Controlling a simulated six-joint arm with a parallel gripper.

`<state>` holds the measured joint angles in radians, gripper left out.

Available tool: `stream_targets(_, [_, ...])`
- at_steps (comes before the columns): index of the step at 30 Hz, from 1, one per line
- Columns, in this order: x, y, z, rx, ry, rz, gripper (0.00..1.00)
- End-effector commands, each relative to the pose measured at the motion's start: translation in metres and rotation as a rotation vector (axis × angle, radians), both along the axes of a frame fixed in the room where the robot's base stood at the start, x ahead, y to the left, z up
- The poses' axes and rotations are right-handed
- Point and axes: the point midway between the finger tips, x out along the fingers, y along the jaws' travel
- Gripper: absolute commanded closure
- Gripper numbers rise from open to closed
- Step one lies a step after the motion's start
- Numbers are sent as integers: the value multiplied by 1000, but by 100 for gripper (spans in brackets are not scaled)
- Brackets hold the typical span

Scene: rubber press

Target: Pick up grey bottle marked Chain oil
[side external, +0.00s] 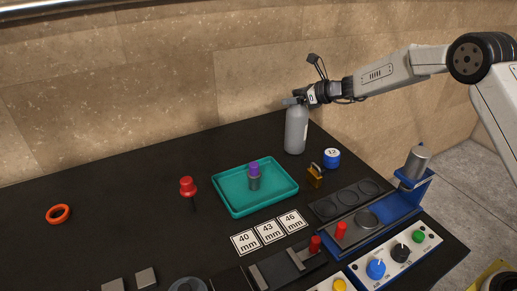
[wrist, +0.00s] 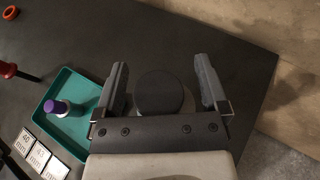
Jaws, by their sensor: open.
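The grey bottle (side external: 296,133) stands upright near the back right of the black table, with a pale label edge on its right side. No wording can be read. In the wrist view its round dark top (wrist: 160,92) shows between the two fingers. My gripper (side external: 291,101) is at the bottle's top in the side view, and its fingers partly hide the cap. In the wrist view my gripper (wrist: 160,78) is open, with one finger on each side of the bottle and a gap visible on both sides.
A teal tray (side external: 226,203) holds a grey and purple piece (side external: 254,176). A brass padlock (side external: 315,177) and a blue round weight (side external: 332,158) stand right of the bottle's base. A blue press (side external: 410,190) is at the right.

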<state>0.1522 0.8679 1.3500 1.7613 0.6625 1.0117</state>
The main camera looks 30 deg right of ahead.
Motion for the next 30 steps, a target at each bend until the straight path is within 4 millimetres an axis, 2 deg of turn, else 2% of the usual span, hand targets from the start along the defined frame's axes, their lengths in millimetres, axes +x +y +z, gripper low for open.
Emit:
stream_targets(15, [1, 0, -1, 0, 0, 0, 7])
stream_targets(17, [1, 0, -1, 0, 0, 0, 23])
stream_targets(24, [1, 0, -1, 0, 0, 0, 99])
stream_targets(30, [1, 0, -1, 0, 0, 0, 100])
